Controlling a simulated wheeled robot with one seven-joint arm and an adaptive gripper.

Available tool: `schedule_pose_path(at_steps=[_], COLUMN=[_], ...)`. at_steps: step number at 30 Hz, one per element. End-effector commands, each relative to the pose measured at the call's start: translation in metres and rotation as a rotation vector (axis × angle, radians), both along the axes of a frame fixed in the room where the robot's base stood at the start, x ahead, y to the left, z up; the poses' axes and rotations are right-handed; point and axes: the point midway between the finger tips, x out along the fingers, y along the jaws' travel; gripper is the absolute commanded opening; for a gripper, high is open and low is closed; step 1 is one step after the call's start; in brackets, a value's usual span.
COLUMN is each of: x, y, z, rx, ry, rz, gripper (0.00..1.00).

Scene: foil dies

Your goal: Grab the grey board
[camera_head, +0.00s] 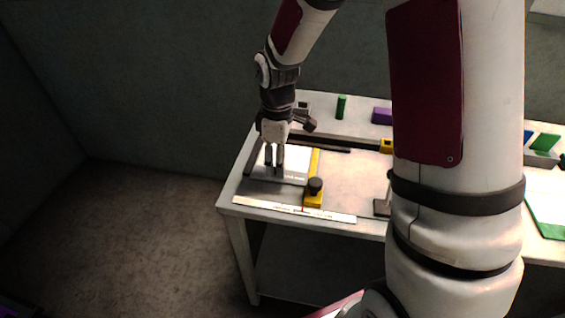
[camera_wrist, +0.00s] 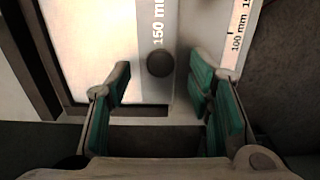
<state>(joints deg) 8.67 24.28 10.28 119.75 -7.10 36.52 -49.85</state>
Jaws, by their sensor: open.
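A dark round knob (camera_wrist: 160,63) shows between the fingers. My gripper is open, with teal pads and nothing between them that I can see held. In the head view my gripper (camera_head: 275,172) points down over the left part of the table, at the white panel (camera_head: 298,160). A grey area (camera_head: 262,187) shows just in front of it. I cannot tell whether the fingers touch anything.
A yellow bar (camera_head: 314,165) with a black knob (camera_head: 315,186) stands right of the gripper. A white ruler strip (camera_head: 290,209) lies along the front edge of the table (camera_head: 345,178). A green cylinder (camera_head: 341,106) and a purple block (camera_head: 382,115) stand behind. My arm hides the middle.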

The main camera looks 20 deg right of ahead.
Motion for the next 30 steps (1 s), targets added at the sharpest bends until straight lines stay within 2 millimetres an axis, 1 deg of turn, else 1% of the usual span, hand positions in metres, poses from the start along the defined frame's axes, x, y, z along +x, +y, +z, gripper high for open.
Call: schedule_pose_path(at_steps=[1, 3, 6, 9, 15, 16, 17, 18, 20, 21, 22, 30], x=[-0.002, -0.001, -0.001, -0.001, -0.001, -0.001, -0.001, -0.001, -0.001, -0.001, -0.001, 0.000], y=[0.000, 0.000, 0.000, 0.000, 0.000, 0.000, 0.000, 0.000, 0.000, 0.000, 0.000, 0.000], z=[-0.009, -0.019, -0.029, -0.033, -0.033, -0.033, -0.033, -0.033, -0.033, -0.033, -0.033, -0.033], rx=[0.000, 0.000, 0.000, 0.000, 0.000, 0.000, 0.000, 0.000, 0.000, 0.000, 0.000, 0.000], ry=[0.005, 0.004, 0.002, 0.000, 0.000, 0.000, 0.000, 0.000, 0.000, 0.000, 0.000, -0.001], rz=[0.001, 0.001, 0.000, 0.000, -0.001, -0.001, -0.001, -0.001, -0.001, -0.001, -0.001, -0.001], gripper=[0.48, 0.48, 0.48, 0.48, 0.48, 0.43, 0.36, 0.27, 0.14, 0.04, 0.00, 0.00])
